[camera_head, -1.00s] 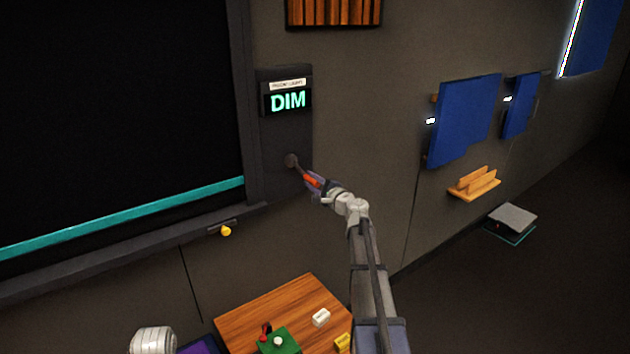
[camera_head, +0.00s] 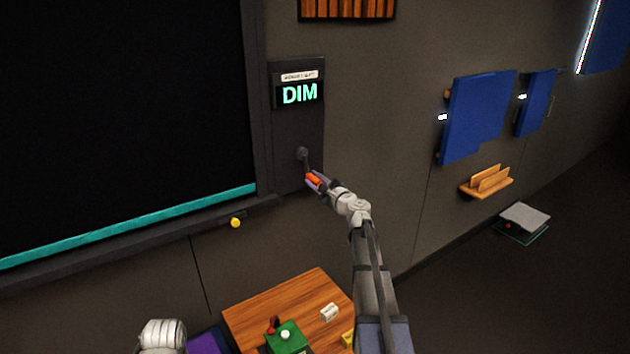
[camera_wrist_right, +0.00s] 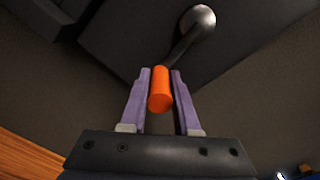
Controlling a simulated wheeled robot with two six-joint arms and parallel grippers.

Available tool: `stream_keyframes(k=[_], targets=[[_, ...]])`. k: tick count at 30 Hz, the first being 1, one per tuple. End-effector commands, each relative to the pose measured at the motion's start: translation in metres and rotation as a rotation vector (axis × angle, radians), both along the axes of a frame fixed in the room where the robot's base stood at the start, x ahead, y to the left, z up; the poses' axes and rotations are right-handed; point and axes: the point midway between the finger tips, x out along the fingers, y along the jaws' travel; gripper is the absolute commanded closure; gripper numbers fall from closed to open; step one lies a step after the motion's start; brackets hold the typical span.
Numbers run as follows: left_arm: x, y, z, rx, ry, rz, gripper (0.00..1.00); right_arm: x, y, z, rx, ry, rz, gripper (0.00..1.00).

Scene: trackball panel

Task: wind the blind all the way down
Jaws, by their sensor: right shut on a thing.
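The black blind (camera_head: 110,100) covers the window at the left. Its teal bottom bar (camera_head: 130,226) hangs just above the dark sill (camera_head: 130,246), with a narrow dark gap between. The crank's hub (camera_head: 302,153) is on the dark wall panel right of the window, and its arm points down and slightly right. My right gripper (camera_head: 313,181) is shut on the orange crank handle (camera_wrist_right: 160,90), which shows between its purple fingers in the right wrist view. The panel's screen (camera_head: 300,94) reads DIM in green. My left gripper is not in view.
Blue panels (camera_head: 478,115) and a wooden rack (camera_head: 487,182) are on the wall at the right.

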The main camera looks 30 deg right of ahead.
Motion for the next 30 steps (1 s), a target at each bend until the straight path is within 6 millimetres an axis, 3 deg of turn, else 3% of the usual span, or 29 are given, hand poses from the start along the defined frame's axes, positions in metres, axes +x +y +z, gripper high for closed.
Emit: stream_keyframes(k=[8, 9, 16, 25, 30], targets=[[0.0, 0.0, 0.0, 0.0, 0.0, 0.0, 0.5, 0.0, 0.001, 0.0, -0.002, 0.0, 0.004, 1.0], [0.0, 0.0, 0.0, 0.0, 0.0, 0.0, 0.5, -0.001, 0.001, 0.0, -0.002, 0.0, 0.004, 0.68], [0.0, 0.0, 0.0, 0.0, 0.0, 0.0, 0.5, 0.0, 0.001, 0.0, -0.002, 0.0, 0.002, 0.42], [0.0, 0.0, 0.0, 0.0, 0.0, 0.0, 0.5, -0.001, 0.0, 0.0, -0.001, 0.0, 0.001, 0.41], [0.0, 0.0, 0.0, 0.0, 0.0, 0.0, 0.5, -0.013, 0.0, 0.0, -0.001, 0.0, 0.0, 0.41]])
